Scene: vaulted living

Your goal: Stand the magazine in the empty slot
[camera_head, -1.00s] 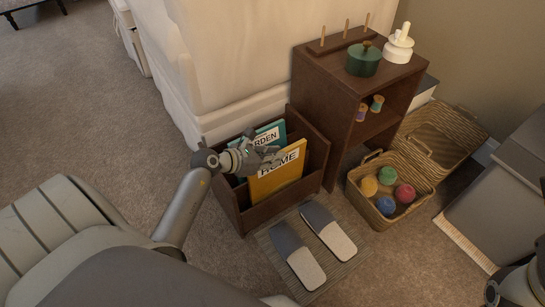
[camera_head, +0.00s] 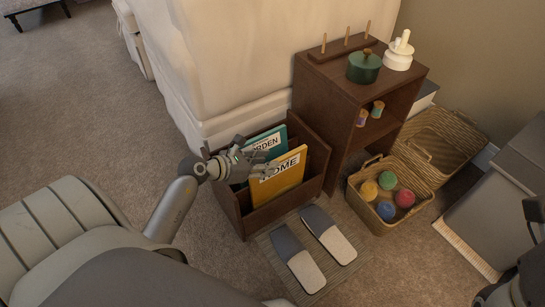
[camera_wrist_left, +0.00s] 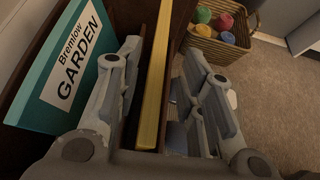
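The yellow HOME magazine (camera_head: 281,183) stands, slightly tilted, in the front slot of the dark wooden rack (camera_head: 228,207). A teal GARDEN magazine (camera_head: 268,142) stands in the slot behind it; it also shows in the left wrist view (camera_wrist_left: 72,70). My left gripper (camera_head: 262,161) is at the rack's left end, beside the yellow magazine's upper edge. In the left wrist view its fingers are spread, with the yellow magazine's edge (camera_wrist_left: 153,85) between them and gaps on both sides. The magazine's lower part is hidden by the rack. My right arm shows only partly at the bottom right corner.
A dark shelf (camera_head: 338,85) with a green pot (camera_head: 364,68) and a white jar (camera_head: 398,56) stands right of the rack. A wicker basket (camera_head: 408,221) holds several yarn balls. Slippers (camera_head: 328,232) lie on a mat in front. Carpet at left is free.

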